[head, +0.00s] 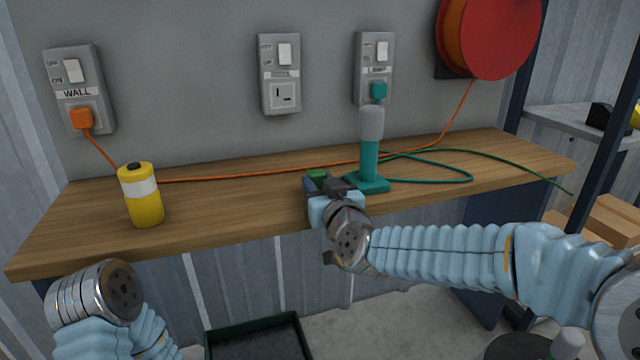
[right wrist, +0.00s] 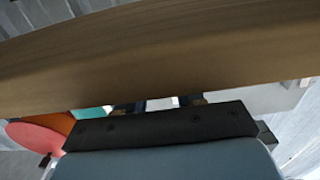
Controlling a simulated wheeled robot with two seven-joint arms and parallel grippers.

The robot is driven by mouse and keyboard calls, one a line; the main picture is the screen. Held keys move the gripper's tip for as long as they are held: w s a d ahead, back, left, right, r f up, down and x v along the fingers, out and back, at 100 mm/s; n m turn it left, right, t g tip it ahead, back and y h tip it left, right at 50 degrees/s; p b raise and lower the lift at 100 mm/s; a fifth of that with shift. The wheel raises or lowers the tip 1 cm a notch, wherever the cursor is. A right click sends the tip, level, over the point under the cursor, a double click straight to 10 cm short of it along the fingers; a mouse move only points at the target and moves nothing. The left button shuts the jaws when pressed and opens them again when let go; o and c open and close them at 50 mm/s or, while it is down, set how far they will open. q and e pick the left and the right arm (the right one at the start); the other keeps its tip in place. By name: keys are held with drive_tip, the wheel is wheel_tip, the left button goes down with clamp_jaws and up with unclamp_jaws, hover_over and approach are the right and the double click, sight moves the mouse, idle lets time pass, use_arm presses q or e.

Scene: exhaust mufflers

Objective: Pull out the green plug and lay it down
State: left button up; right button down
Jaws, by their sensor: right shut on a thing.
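The green plug (head: 317,175) shows as a small green patch at my right gripper (head: 322,184), low over the bench near its front edge. My right gripper is shut on it, and its dark fingers hide most of it. I cannot tell whether the plug touches the bench. The middle wall socket (head: 281,95) has no plug in it. A green cord (head: 500,160) runs across the right part of the bench and over its edge. In the right wrist view the bench (right wrist: 180,60) fills the top and the plug cannot be made out. My left gripper is out of view.
A teal device with a grey top (head: 371,125) stands just right of my right gripper. A teal plug (head: 378,91) sits in the right socket, an orange plug (head: 82,118) in the left one. A yellow canister (head: 142,200) stands left. The bench (head: 230,205) is clear between.

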drive_tip(key=c, duration=0.6)
unclamp_jaws()
drive_tip(key=shift+f, duration=0.1)
